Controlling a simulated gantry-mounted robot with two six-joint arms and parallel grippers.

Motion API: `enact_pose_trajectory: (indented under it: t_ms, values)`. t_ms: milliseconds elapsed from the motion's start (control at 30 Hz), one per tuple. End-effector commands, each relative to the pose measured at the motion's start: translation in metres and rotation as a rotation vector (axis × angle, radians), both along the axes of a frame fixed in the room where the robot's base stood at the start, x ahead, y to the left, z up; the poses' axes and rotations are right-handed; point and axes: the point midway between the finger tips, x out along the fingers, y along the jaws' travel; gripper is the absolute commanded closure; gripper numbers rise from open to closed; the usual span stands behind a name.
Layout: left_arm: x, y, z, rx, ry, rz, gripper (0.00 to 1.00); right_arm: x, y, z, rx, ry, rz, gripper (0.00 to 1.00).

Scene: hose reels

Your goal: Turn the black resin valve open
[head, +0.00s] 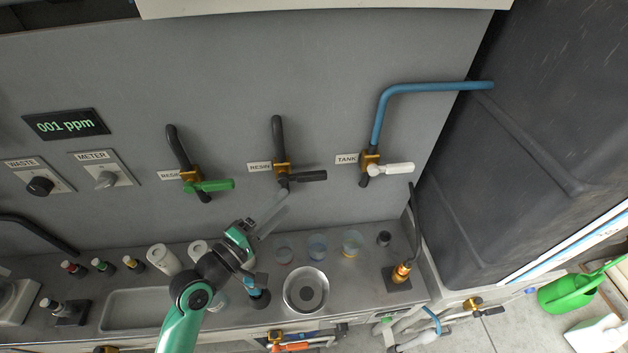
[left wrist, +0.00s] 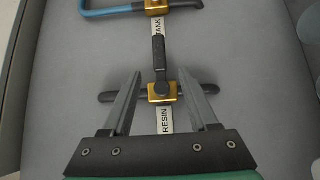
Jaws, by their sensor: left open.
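The black resin valve has a black lever (head: 312,176) on a brass body (head: 283,169) in a dark vertical pipe on the grey panel. The lever points right, across the pipe. My left gripper (head: 279,207) is just below this valve, reaching up from the counter. In the left wrist view its open, empty fingers (left wrist: 160,80) straddle the brass body (left wrist: 163,92) in the picture. The black lever (left wrist: 158,52) runs upward there, towards the TANK label. I see no clear contact with the lever. My right gripper is not in view.
A green-lever resin valve (head: 212,185) is to the left and a white-lever TANK valve (head: 392,169) to the right. Below, the counter holds cups (head: 317,246), small bottles (head: 103,266) and a round drain (head: 306,289). A display (head: 66,124) reads 001 ppm.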

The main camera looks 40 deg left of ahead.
Motion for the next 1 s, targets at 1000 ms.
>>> enact_pose_trajectory:
  t_ms: [1000]
  values:
    - [0.113,0.01,0.001,0.001,0.0,-0.002,0.53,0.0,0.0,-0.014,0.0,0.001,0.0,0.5]
